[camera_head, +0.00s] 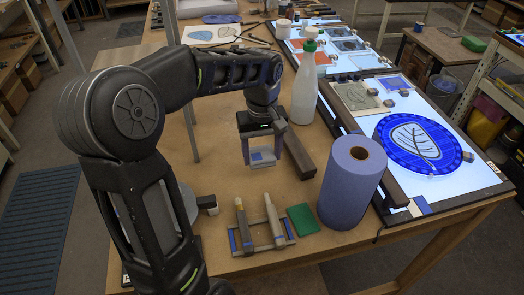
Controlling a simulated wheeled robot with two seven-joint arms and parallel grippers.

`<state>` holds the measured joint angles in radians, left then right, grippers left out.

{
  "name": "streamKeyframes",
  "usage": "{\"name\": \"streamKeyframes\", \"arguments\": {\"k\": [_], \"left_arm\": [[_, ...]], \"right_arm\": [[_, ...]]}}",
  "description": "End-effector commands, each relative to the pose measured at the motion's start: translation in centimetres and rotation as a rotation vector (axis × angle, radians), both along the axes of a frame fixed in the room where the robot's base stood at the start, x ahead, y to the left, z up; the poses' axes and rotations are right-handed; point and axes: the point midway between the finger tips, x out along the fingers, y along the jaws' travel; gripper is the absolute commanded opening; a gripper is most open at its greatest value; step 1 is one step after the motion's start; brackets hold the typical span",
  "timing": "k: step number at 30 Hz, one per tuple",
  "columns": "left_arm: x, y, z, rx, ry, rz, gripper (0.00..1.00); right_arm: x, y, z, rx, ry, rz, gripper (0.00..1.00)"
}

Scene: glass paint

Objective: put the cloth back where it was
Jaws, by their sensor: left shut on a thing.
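My left gripper (262,152) points down above the wooden table, left of the dark bar. It is shut on a small pale blue and white piece, which looks like the cloth (262,157). The fingers hide part of it, and I cannot tell whether its lower edge touches the table. My right gripper is not in view.
A blue paper roll (348,190), green pad (303,219) and tool rack (262,240) stand in front. A dark bar (299,156) and white bottle (305,90) are close right of the gripper. A lit panel (450,195) bears a blue glass disc (390,150).

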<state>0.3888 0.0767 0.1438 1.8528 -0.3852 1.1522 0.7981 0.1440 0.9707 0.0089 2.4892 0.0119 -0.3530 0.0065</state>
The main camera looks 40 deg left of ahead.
Motion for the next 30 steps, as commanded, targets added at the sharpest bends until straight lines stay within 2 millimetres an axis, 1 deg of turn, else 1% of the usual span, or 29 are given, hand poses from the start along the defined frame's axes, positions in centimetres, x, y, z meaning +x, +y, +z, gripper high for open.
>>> {"name": "streamKeyframes", "arguments": {"k": [1,3,6,10,30], "left_arm": [[0.0,0.0,-1.0,0.000,0.001,0.000,0.30],[0.0,0.0,-1.7,-0.001,0.001,0.000,0.30],[0.0,0.0,-2.6,0.000,0.000,-0.001,0.30],[0.0,0.0,-3.4,0.000,0.000,0.000,0.30],[0.0,0.0,-3.5,0.000,0.000,0.000,0.30]], "right_arm": [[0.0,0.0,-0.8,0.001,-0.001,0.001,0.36],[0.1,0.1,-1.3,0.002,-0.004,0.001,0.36],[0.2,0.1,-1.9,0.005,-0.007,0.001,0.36],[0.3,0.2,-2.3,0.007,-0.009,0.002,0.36],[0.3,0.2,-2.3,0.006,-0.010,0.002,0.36]]}}
